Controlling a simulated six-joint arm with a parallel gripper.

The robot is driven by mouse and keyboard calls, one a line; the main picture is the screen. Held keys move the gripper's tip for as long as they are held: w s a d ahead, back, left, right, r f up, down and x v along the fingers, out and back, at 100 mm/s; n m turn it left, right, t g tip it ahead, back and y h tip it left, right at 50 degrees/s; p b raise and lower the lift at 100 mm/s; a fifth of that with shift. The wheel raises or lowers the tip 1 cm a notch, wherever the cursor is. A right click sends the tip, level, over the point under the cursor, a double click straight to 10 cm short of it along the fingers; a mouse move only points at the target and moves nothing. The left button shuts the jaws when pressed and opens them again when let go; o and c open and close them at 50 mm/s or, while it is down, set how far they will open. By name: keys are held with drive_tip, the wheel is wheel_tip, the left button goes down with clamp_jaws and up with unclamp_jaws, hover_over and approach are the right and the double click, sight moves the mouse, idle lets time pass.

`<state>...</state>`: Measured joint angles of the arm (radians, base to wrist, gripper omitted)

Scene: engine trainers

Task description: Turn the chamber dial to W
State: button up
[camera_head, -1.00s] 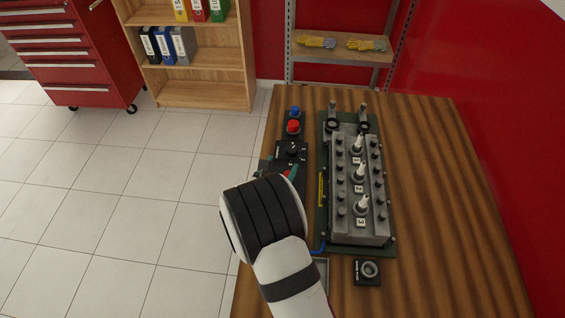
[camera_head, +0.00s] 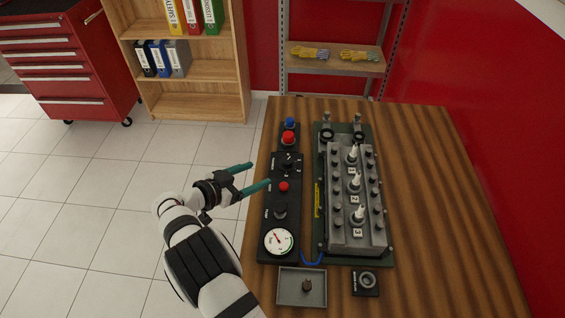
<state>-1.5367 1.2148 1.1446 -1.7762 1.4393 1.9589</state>
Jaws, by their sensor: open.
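A long black control panel (camera_head: 267,222) lies on the wooden bench, left of the engine block. At its far end is a black dial (camera_head: 288,163) with small white marks around it, too small to read. A second black knob (camera_head: 280,212) is nearer me on the same panel, with a red button (camera_head: 283,187) between them. I cannot tell from the lettering which is the chamber dial. My gripper (camera_head: 259,175) is open and empty, its two teal fingers pointing right. It is at the panel's left side, near the far dial and apart from it.
The grey engine block (camera_head: 356,230) with several white plugs stands on a green base right of the panel. A round gauge (camera_head: 278,241), grey tray (camera_head: 302,299) and small black box (camera_head: 366,282) are nearer. Red and blue buttons (camera_head: 289,137) are beyond. The bench's right side is clear.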

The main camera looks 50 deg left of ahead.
sight(285, 163)
drive_tip(key=x, duration=1.1)
drive_tip(key=shift+w+f, duration=0.1)
drive_tip(key=shift+w, duration=0.3)
clamp_jaws()
